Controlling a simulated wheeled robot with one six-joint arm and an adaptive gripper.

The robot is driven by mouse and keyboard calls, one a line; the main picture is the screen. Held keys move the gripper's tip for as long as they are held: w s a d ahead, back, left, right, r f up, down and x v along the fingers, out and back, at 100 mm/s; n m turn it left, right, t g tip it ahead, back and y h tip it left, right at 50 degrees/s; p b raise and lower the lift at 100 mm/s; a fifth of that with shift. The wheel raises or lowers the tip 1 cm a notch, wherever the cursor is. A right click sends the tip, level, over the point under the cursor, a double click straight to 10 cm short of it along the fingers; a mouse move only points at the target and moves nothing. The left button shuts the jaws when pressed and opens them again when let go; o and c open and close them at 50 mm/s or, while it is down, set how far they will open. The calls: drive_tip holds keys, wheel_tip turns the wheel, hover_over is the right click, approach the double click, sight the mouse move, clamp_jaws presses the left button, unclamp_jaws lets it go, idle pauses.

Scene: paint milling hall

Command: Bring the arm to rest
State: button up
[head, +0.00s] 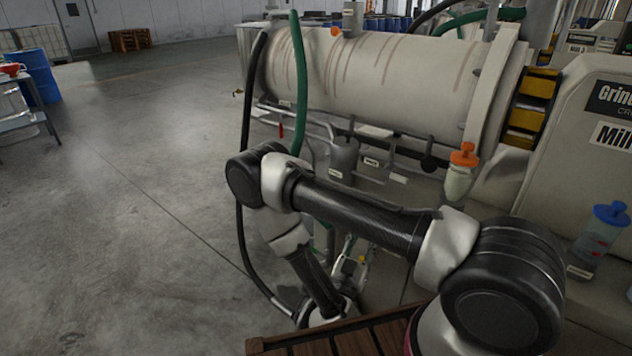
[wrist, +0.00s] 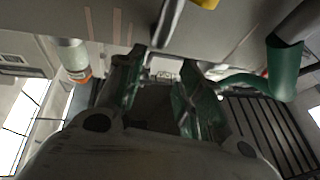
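My arm reaches across the front of the horizontal mill drum (head: 375,80) in the head view, bent at the elbow, with its forearm hanging down toward the floor. My gripper (wrist: 165,68) shows in the wrist view with its two fingers apart and nothing visible between them.
A bottle with an orange cap (head: 460,172) and a bottle with a blue cap (head: 603,232) stand along the machine. Open floor (head: 120,200) lies left; a blue drum (head: 40,75) is farther off.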

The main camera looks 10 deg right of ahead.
drive_tip(key=shift+d+f+m, duration=0.15)
drive_tip(key=shift+d+m, duration=0.05)
drive_tip(key=shift+m, duration=0.7)
drive_tip(key=s+d+r+n+g+h, duration=0.1)
drive_tip(key=s+d+r+n+g, duration=0.25)
drive_tip(key=n+g, duration=0.6)
drive_tip(key=s+d+r+n+g+h, duration=0.1)
drive_tip(key=s+d+r+n+g, duration=0.3)
drive_tip(key=n, duration=0.9)
drive_tip(key=s+d+r+n+g+h, duration=0.15)
drive_tip(key=s+n+g, duration=0.35)
drive_tip(key=n+g, duration=0.55)
drive_tip(key=s+a+r+m+t+y, duration=0.2)
drive_tip(key=a+r+m+y, duration=0.3)
drive_tip(key=r+m+y, duration=0.9)
drive_tip(key=s+d+r+m+t+y, duration=0.1)
drive_tip(key=r+m+t+y, duration=0.1)
drive_tip(key=r+m+t, duration=0.2)
drive_tip(key=s+d+r+m+t+y, duration=0.2)
drive_tip(key=r+m+t, duration=0.3)
drive_tip(key=r, duration=0.2)
drive_tip(key=shift+d+r, duration=0.2)
drive_tip(key=shift+d, duration=0.05)
